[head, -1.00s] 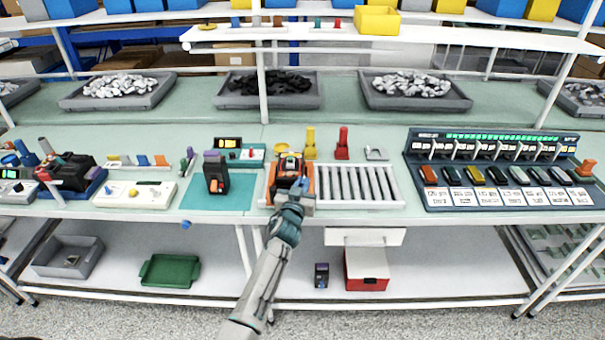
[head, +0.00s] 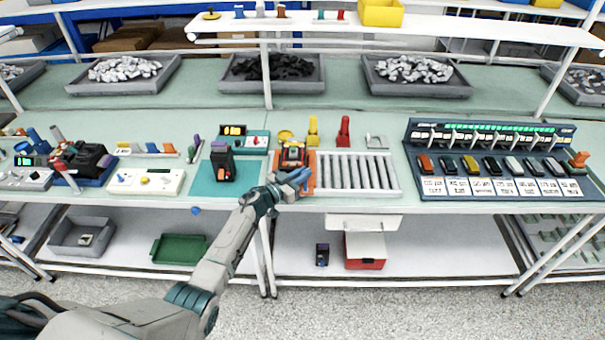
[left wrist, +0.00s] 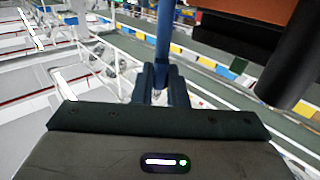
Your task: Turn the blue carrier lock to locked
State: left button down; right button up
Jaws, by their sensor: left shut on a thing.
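The blue carrier lock (left wrist: 164,35) shows in the left wrist view as a slim blue post between the fingertips of my left gripper (left wrist: 161,84). My left gripper is shut on it. In the head view my left gripper (head: 296,181) is at the front edge of the orange carrier (head: 311,163), at the left end of the roller track (head: 358,172). Its fingers point to the right there. The gripper hides most of the lock in the head view, so I cannot tell its exact angle. My right gripper is not in view.
A black device (head: 222,162) stands on a teal mat (head: 205,182) left of the carrier. Yellow (head: 313,131) and red (head: 343,131) upright pieces stand behind the track. A breaker panel (head: 490,160) fills the right side. Bins lie on the shelf below.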

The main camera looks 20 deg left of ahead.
pick_arm(q)
jog(key=shift+w+a+m+g+h, duration=0.2)
jog(key=shift+m+g+h, duration=0.25)
jog(key=shift+h, duration=0.25)
jog(key=shift+m+g+h+b, duration=0.3)
jog(key=shift+m+g+h, duration=0.05)
jog(key=shift+m+h, duration=0.2)
jog(key=shift+w+a+m+g+h+b, duration=0.1)
jog(key=shift+m+g+h+b, duration=1.25)
jog(key=shift+b, duration=0.95)
jog(key=shift+w+a+m+g+h+b, duration=0.1)
jog(key=shift+m+g+h+b, duration=0.7)
jog(key=shift+g+b, duration=1.25)
jog(key=shift+w+m+g+h+b, duration=0.1)
jog(key=shift+m+g+h+b, duration=1)
jog(key=shift+b, duration=1.4)
jog(key=shift+m+y, duration=0.25)
jog(key=shift+y, duration=0.05)
jog(key=c, duration=1.4)
grip_release()
jog(key=shift+f, duration=0.1)
jog(key=shift+c, duration=0.2)
